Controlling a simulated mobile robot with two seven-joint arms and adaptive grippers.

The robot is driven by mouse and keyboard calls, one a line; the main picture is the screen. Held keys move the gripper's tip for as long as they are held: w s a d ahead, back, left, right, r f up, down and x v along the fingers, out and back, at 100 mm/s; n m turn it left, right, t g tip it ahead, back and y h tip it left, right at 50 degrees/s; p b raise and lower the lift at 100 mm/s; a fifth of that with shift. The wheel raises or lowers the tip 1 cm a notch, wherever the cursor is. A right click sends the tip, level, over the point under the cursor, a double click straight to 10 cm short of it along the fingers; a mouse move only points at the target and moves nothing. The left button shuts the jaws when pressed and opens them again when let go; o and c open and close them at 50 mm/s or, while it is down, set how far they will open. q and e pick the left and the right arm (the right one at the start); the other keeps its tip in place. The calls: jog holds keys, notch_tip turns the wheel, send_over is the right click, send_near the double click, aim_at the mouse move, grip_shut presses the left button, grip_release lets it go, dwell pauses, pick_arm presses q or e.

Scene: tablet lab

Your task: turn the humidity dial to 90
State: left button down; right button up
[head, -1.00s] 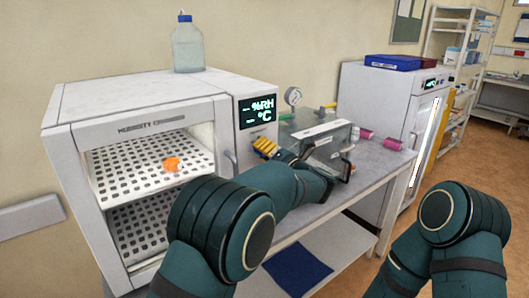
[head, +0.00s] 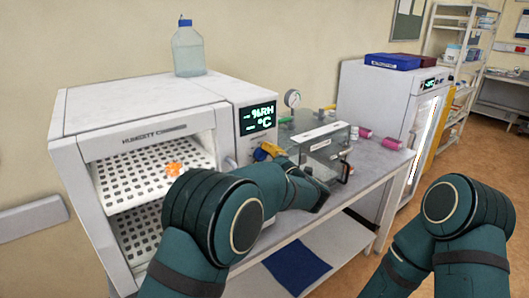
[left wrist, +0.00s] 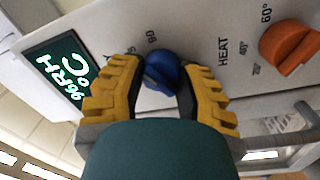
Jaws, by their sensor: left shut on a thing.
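The humidity chamber (head: 150,95) is a white cabinet with an open front and a control panel on its right. Its blue dial (left wrist: 163,73) sits between the two yellow fingers of my left gripper (left wrist: 160,92) in the left wrist view. The gripper is shut on the dial, one finger on each side. A scale number like 80 or 90 is partly seen above it; the dial's pointer is hard to read. In the head view the left gripper (head: 266,151) is at the panel below the display (head: 256,118). My right gripper is out of view.
An orange dial (left wrist: 291,46) marked HEAT is close beside the blue one, with a handle bar (left wrist: 285,106) below. A glass-sided box (head: 325,140) stands on the bench by my left forearm. A bottle (head: 188,50) stands on the chamber.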

pick_arm(q)
jog(key=m+p, duration=0.3)
jog(key=m, duration=0.3)
jog(key=shift+a+f+h, duration=0.1)
jog(key=shift+h, duration=0.2)
jog(key=shift+m+p, duration=0.3)
jog(key=c, duration=0.5)
grip_release()
jog(key=shift+c, duration=0.2)
jog(key=v, duration=1.2)
